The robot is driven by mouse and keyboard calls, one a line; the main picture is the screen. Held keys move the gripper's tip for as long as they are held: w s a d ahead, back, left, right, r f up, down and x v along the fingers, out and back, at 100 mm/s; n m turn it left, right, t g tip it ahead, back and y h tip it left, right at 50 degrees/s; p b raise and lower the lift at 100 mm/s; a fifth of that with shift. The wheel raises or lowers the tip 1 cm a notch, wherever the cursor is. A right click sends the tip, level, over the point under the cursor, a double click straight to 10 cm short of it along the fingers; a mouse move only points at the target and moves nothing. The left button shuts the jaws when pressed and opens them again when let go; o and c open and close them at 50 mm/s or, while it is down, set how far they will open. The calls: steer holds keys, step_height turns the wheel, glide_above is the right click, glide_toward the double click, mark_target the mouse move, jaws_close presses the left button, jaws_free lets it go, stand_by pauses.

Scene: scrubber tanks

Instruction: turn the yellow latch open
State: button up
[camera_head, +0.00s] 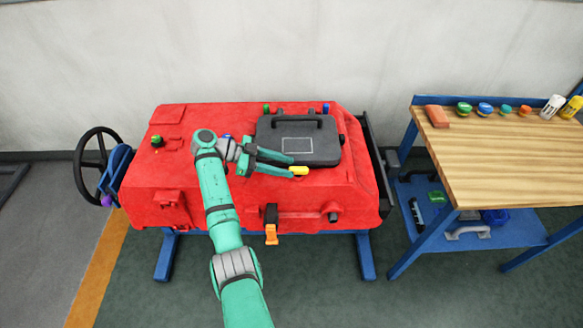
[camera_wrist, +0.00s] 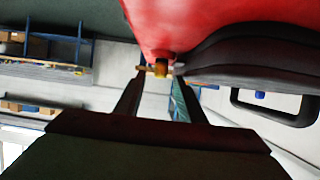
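The yellow latch (camera_head: 299,170) sits on the red tank's top, by the front edge of the dark grey lid (camera_head: 315,140). In the wrist view the latch (camera_wrist: 161,69) is a small yellow-orange piece beside the red body, near the lid's edge. My gripper (camera_head: 291,167) reaches in from the left, its two fingers apart and pointing right. Its fingertips (camera_wrist: 159,77) lie to either side of the latch in the wrist view. I cannot tell whether either finger touches it. The lid looks closed.
The red tank (camera_head: 230,185) stands on blue legs, with an orange-handled lever (camera_head: 271,234) on its front. A black handwheel (camera_head: 97,165) is at its left. A wooden-topped bench (camera_head: 500,160) with several small items stands at the right. The floor in front is clear.

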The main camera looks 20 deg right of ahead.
steer(key=v, duration=0.6)
steer(key=shift+w+a, duration=0.1)
steer(key=shift+a, duration=0.35)
steer(key=shift+a+r, duration=0.2)
steer(key=shift+r, duration=0.1)
steer(key=shift+a, duration=0.15)
steer(key=shift+w, duration=0.15)
